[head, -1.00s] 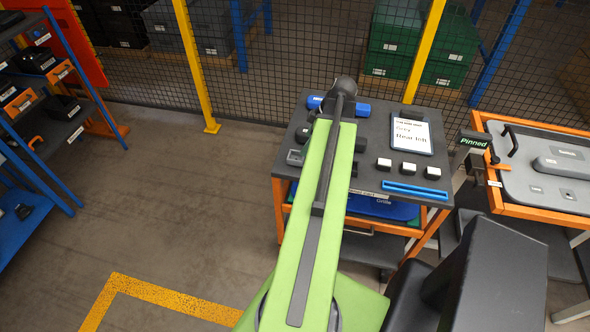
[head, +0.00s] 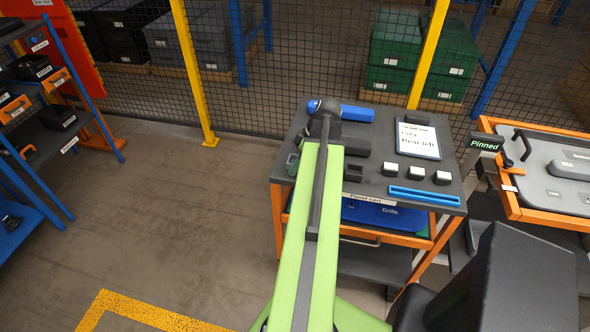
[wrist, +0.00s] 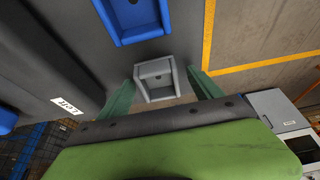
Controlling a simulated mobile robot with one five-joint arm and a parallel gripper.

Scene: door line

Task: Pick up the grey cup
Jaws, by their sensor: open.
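The grey cup (wrist: 143,93), a small square open-topped holder, shows in the wrist view between the two green fingers of my gripper (wrist: 161,80). The fingers are open, one on each side of the cup, with a gap visible on both sides. I cannot tell how far their tips stand above it. In the head view my arm covers most of that spot on the cart's left side, and the cup is not clearly seen there.
A dark block (wrist: 40,65) with a label is at left. The cart top (head: 400,172) also holds a card (head: 418,136), small white-topped blocks, a blue tray (head: 425,196) and a blue cylinder (head: 357,113). Mesh fence stands behind.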

